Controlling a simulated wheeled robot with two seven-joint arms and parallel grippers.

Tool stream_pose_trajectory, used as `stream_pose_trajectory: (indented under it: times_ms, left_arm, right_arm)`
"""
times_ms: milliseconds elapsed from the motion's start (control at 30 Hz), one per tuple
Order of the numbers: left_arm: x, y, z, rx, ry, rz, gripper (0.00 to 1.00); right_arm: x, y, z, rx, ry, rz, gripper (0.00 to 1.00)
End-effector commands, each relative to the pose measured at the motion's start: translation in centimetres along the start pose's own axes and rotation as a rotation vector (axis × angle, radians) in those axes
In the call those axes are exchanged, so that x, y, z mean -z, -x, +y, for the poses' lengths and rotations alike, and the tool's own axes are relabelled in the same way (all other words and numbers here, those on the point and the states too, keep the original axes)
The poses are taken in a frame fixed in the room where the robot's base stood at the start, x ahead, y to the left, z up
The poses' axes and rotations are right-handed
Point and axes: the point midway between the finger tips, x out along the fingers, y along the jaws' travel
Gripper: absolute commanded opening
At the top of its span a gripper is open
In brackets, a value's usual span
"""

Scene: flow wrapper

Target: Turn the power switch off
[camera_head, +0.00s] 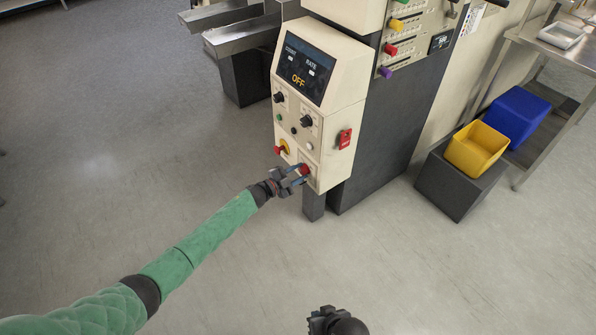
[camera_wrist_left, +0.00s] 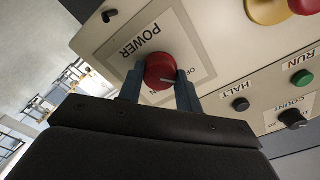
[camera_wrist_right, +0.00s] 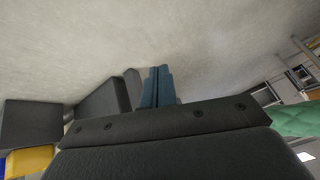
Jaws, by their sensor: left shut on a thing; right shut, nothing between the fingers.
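The power switch is a round red knob (camera_wrist_left: 160,71) with a white mark, on a plate labelled POWER in the left wrist view. In the head view the knob (camera_head: 305,170) shows low on the front of the cream control box (camera_head: 343,66). The box's display (camera_head: 305,68) reads OFF in yellow. My left gripper (camera_head: 295,172) is shut on the red knob, with one blue finger on each side of it in the left wrist view (camera_wrist_left: 158,90). My right gripper (camera_wrist_right: 158,86) is shut and empty, away from the box, low in the head view (camera_head: 322,320).
Near the knob are a red-and-yellow switch (camera_head: 284,147), a HALT button (camera_wrist_left: 240,104) and a green RUN button (camera_wrist_left: 302,78). Yellow (camera_head: 476,148) and blue (camera_head: 517,115) bins stand at the right. The floor at left is clear.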

Motion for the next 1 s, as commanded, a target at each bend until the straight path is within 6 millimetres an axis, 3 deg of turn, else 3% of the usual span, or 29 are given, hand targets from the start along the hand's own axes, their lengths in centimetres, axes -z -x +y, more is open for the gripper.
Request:
stream_pose_trajectory:
  times_ms: [233, 700, 733, 833, 1000]
  left_arm:
    - [-0.2, 0.1, -0.1, 0.000, 0.064, -0.004, 0.12]
    - [-0.2, 0.1, 0.0, 0.000, 0.078, -0.003, 0.12]
    - [-0.2, 0.1, 0.0, 0.000, 0.078, -0.003, 0.36]
    - [-0.2, 0.1, 0.0, 0.000, 0.078, -0.003, 0.56]
    - [-0.1, 0.1, 0.0, 0.000, 0.078, -0.001, 0.56]
  right_arm:
    - [0.8, 1.5, -0.3, 0.003, 0.001, -0.014, 0.00]
    - [0.9, 1.7, -0.5, 0.004, 0.001, -0.019, 0.00]
    - [0.9, 1.7, -0.5, 0.004, 0.001, -0.019, 0.00]
    - [0.8, 1.7, -0.5, 0.004, 0.001, -0.019, 0.00]
    - [0.8, 1.7, -0.5, 0.004, 0.001, -0.019, 0.00]
